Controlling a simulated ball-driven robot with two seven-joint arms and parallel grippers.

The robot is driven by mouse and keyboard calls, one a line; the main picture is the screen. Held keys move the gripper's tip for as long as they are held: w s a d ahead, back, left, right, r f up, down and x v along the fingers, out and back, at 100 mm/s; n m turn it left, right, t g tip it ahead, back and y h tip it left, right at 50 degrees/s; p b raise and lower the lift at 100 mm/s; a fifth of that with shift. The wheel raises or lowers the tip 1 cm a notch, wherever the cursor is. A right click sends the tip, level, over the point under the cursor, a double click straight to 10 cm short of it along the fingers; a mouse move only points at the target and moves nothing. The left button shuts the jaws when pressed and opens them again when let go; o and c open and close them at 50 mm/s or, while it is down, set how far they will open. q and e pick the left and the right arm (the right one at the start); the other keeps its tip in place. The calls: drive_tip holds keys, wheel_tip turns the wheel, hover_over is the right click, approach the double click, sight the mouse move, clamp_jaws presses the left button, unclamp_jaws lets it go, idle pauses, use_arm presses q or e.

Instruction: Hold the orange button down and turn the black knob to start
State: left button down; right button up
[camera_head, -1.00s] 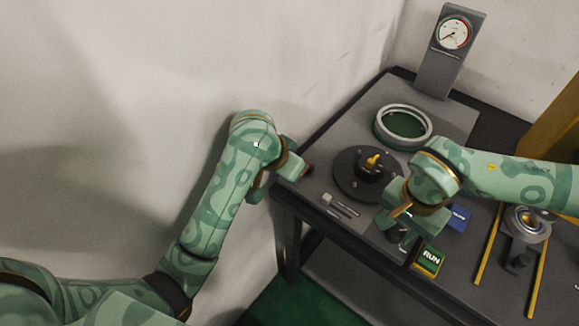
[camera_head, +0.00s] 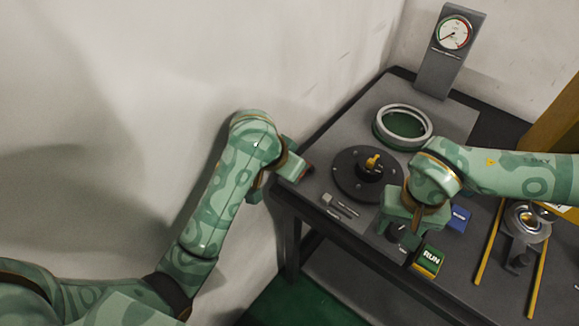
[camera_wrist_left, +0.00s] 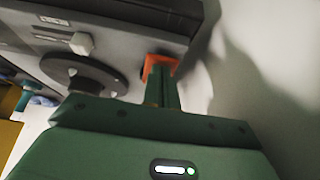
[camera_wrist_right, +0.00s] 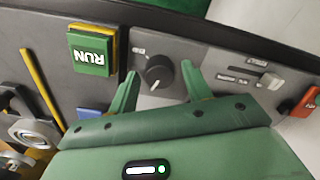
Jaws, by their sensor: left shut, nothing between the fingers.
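The orange button (camera_wrist_left: 150,63) is on the table's left edge. It also shows at the right of the right wrist view (camera_wrist_right: 305,102). My left gripper (camera_wrist_left: 163,78) is shut and empty, its fingertips at the button and covering part of it; I cannot tell whether it is pressed in. My right gripper (camera_wrist_right: 160,70) is open above the panel, one finger on each side of the knob, with visible gaps. In the head view the knob (camera_head: 403,236) shows just below my right gripper (camera_head: 405,222).
A green RUN block (camera_head: 428,261) and a blue block (camera_head: 458,217) are near the knob. A slider switch (camera_wrist_right: 268,80) lies between knob and button. A black disc with yellow top (camera_head: 372,163), a grey ring (camera_head: 380,128) and a gauge (camera_head: 454,33) stand behind.

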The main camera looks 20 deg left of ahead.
drive_tip(key=m, duration=0.6)
drive_tip(key=shift+m, duration=0.4)
drive_tip(key=m, duration=0.8)
drive_tip(key=shift+m, duration=0.4)
drive_tip(key=m, duration=0.4)
drive_tip(key=shift+m, duration=0.3)
drive_tip(key=c, duration=0.7)
drive_tip(key=shift+o, duration=0.2)
drive_tip(key=n, duration=0.4)
drive_tip(key=o, duration=0.7)
drive_tip(key=shift+c, duration=0.2)
